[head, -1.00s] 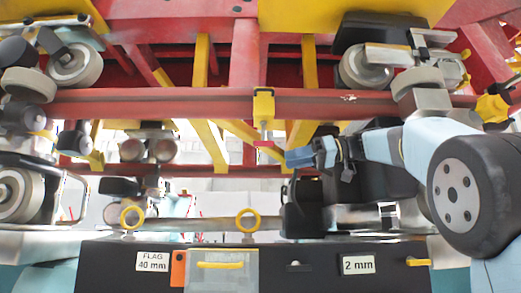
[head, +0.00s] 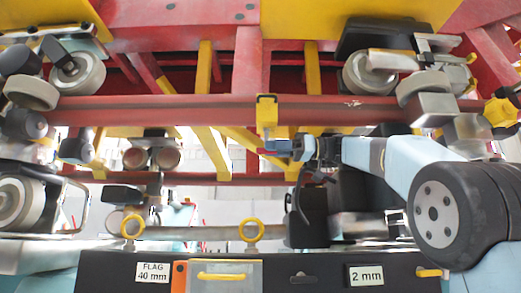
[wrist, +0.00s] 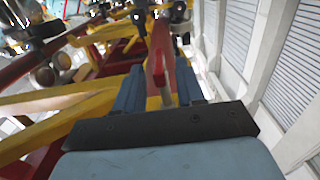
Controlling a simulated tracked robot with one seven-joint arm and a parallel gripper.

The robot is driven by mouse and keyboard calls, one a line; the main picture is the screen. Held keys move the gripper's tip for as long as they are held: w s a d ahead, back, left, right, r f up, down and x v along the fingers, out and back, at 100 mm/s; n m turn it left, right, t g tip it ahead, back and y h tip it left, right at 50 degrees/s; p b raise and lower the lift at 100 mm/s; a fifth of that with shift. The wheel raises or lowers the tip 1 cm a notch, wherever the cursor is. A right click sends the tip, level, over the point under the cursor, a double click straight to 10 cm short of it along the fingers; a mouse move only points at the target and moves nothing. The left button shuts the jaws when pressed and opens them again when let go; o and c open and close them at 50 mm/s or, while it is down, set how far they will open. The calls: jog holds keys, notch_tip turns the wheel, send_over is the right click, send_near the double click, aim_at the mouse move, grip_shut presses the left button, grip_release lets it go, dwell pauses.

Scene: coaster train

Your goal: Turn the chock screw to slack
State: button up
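The chock screw hangs under a yellow clamp (head: 266,112) on the red rail in the head view. My gripper (head: 279,146) is right by the screw's lower end in the head view and hides most of the handle there. In the wrist view my gripper (wrist: 160,88) is open, with visible gaps beside the handle. I cannot tell how far the fingertips reach past it.
The red rail (head: 180,110) and yellow struts (head: 212,150) run above and behind my gripper. Wheel assemblies (head: 78,70) stand at both sides.

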aim_at(261, 148)
jog(key=shift+w+a, duration=0.1)
jog(key=shift+a, duration=2)
grip_shut()
